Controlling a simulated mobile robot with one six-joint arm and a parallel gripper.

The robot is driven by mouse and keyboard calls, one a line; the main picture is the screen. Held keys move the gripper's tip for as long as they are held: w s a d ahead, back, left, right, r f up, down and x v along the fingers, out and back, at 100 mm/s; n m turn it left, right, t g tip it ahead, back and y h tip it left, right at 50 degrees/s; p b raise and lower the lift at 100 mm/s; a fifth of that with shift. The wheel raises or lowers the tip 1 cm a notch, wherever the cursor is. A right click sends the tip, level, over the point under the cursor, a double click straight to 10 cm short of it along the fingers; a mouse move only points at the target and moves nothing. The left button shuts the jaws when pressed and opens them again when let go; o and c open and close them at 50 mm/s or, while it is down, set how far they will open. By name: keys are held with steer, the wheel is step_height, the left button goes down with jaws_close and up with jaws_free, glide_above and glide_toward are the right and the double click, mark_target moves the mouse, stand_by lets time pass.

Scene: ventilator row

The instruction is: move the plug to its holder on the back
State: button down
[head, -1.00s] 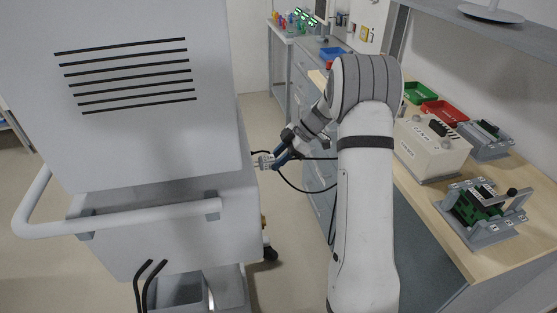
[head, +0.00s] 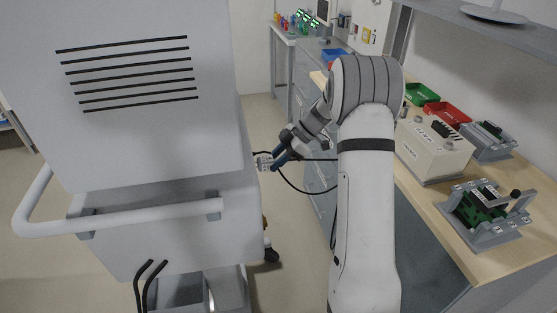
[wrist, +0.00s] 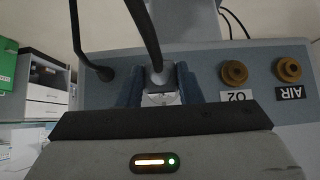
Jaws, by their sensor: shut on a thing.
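My gripper (head: 272,163) is at the right side of the grey ventilator (head: 160,215). Its blue fingers (wrist: 160,88) are shut on the plug (wrist: 159,98), a pale piece with a thick black cable running upward from it in the wrist view. In the head view the plug (head: 263,162) shows as a small light piece close to the ventilator's side. I cannot tell whether it touches the panel. I cannot make out the holder in either view.
The ventilator's panel has brass O2 (wrist: 233,72) and AIR (wrist: 288,69) ports beside the plug. Another black cable (wrist: 78,35) meets the panel at left. A workbench (head: 462,243) with devices stands right of my arm. A push handle (head: 130,226) juts from the ventilator.

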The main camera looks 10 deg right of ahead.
steer(key=shift+a, duration=0.4)
steer(key=shift+a+b, duration=0.35)
stand_by(0.7)
steer(key=c, duration=1.3)
jaws_free()
steer(key=shift+a, duration=0.1)
steer(key=o, duration=0.4)
steer(key=shift+c, duration=0.2)
